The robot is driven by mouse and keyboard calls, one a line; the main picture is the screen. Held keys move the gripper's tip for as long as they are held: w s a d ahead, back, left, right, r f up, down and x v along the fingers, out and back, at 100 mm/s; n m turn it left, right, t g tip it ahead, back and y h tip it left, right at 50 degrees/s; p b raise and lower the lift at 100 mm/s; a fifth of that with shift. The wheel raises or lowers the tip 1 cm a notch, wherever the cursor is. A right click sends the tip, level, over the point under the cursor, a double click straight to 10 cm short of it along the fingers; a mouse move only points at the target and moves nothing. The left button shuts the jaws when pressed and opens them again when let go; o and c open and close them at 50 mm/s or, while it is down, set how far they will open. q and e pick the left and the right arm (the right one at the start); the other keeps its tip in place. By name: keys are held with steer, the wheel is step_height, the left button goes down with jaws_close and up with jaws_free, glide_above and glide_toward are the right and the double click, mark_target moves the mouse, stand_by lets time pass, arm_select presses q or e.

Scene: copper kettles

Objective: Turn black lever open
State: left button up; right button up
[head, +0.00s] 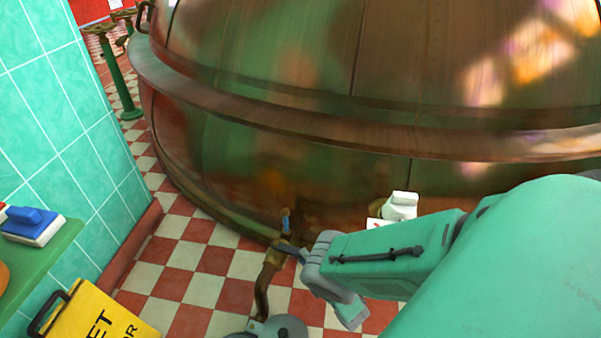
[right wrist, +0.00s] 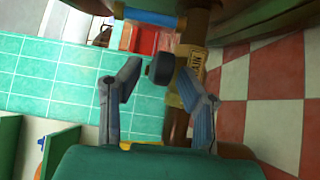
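The black lever (right wrist: 160,69) shows in the right wrist view as a dark, rounded end pointing towards the camera. It sits beside a brown pipe with a tag (right wrist: 198,66) that seems to read DRAIN. My right gripper (right wrist: 158,72) is open, with one finger on each side of the lever end. I cannot tell whether either finger touches it. In the head view my right gripper (head: 318,280) reaches in from the right to the brass drain pipe (head: 264,285) at the foot of the copper kettle (head: 290,165). The lever is hard to make out there. My left gripper is not in view.
A yellow wet-floor sign (head: 95,315) stands at the lower left. A green shelf (head: 45,260) holds a blue-and-white item (head: 32,226). A teal tiled wall (head: 65,130) bounds the left. A white fitting (head: 402,205) is by the kettle. Checkered floor (head: 190,255) is open between.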

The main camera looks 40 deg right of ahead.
steer(key=shift+w+d, duration=0.2)
steer(key=shift+w, duration=0.9)
steer(key=shift+a, duration=0.1)
jaws_close()
